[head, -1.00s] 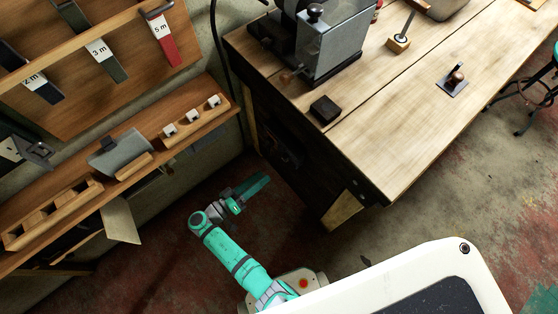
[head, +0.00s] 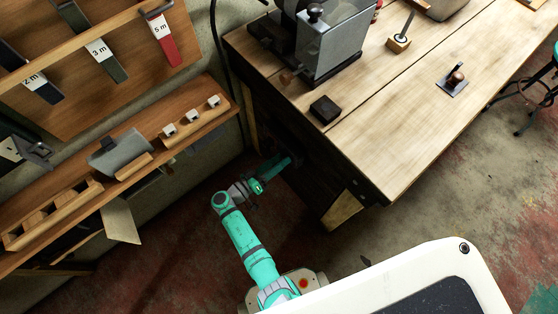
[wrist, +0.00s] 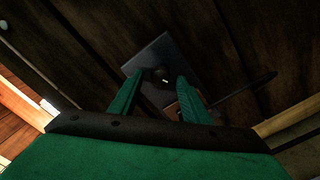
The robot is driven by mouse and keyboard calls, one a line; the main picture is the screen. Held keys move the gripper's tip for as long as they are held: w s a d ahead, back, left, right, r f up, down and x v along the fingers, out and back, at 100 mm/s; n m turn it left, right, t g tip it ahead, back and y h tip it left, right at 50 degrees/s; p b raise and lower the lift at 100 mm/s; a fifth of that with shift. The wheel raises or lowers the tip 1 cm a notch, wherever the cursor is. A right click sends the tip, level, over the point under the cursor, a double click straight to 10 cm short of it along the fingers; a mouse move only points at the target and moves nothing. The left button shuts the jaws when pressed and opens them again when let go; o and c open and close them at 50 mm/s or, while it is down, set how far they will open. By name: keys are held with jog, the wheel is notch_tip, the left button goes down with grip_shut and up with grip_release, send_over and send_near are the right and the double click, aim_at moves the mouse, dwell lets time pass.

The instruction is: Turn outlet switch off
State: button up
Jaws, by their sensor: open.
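The outlet switch appears in the wrist view as a grey metal plate (wrist: 150,57) with a small dark round part (wrist: 162,76) bearing a light mark, on dark wooden boards. My gripper (wrist: 160,80) is open, with its two green fingers on either side of that round part. I cannot tell whether the fingers touch the plate. In the head view my gripper (head: 285,163) reaches into the shadow at the left side of the workbench, and the plate there is too dark to make out.
The wooden workbench (head: 440,125) overhangs above and right of my gripper, carrying a grey machine (head: 335,50) and a dark block (head: 324,109). A wall shelf (head: 215,122) with wooden holders is at left. A thin dark rod (wrist: 245,87) lies right of the plate. Open floor is below.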

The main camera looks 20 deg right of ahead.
jog(key=shift+c, duration=0.3)
jog(key=c, duration=1)
jog(key=shift+n, duration=0.4)
jog(key=n, duration=0.5)
jog(key=shift+w+f, duration=0.1)
jog(key=n, duration=0.6)
jog(key=shift+f, duration=0.1)
jog(key=o, duration=1.1)
jog(key=shift+c, duration=0.2)
